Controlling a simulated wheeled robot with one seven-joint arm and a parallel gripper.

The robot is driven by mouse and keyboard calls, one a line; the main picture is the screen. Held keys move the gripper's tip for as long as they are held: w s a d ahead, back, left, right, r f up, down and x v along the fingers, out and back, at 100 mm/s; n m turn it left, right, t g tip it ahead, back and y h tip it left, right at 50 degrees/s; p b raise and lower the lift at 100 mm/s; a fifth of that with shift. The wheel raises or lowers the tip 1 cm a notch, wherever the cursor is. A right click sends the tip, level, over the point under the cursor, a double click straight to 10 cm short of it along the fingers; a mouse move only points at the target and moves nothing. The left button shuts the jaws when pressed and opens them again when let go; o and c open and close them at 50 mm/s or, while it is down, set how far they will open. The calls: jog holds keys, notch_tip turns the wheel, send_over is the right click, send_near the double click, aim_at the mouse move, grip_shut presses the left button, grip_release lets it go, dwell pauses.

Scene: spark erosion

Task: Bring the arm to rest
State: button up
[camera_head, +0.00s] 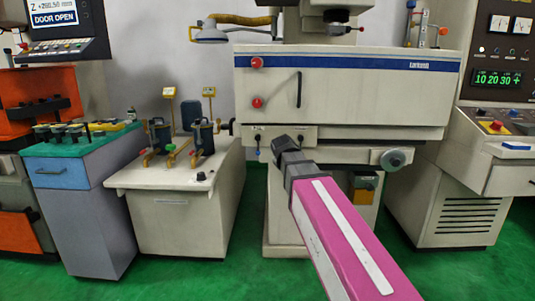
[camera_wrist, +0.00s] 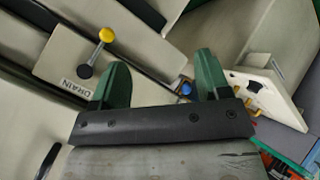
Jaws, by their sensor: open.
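My arm, with magenta and white panels, reaches from the lower right of the head view towards the front of the pale machine (camera_head: 340,95) with the blue stripe. Its dark end is in front of the machine, below the tank front; the fingers cannot be made out there. In the wrist view my gripper (camera_wrist: 160,80) shows two green fingers standing wide apart on a dark bar. Nothing is held between them. Beyond them is a pale panel with a DRAIN label (camera_wrist: 76,88), a lever with a yellow knob (camera_wrist: 107,35) and a blue knob (camera_wrist: 186,88).
A pale cabinet (camera_head: 175,205) with filter-like units stands left of the machine. A blue-grey drawer cabinet (camera_head: 85,180) and an orange rack (camera_head: 30,95) stand farther left. A control cabinet (camera_head: 480,160) stands at the right. Green floor (camera_head: 190,275) is clear in front.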

jog(key=s+d+f+m+g, duration=0.3)
jog(key=s+f, duration=0.4)
jog(key=f, duration=0.4)
jog(key=s+d+f+m+g+y, duration=0.1)
jog(key=s+d+f+m+g, duration=0.2)
jog(key=s+f, duration=0.5)
jog(key=s+d+f+m+g+y, duration=0.1)
jog(key=s+d+f, duration=0.4)
jog(key=f, duration=0.8)
jog(key=s+m+g, duration=0.1)
jog(key=s+g, duration=0.1)
jog(key=s, duration=0.1)
jog(key=shift+f+m+g, duration=0.3)
jog(key=shift+m+g, duration=0.1)
jog(key=shift+w, duration=0.1)
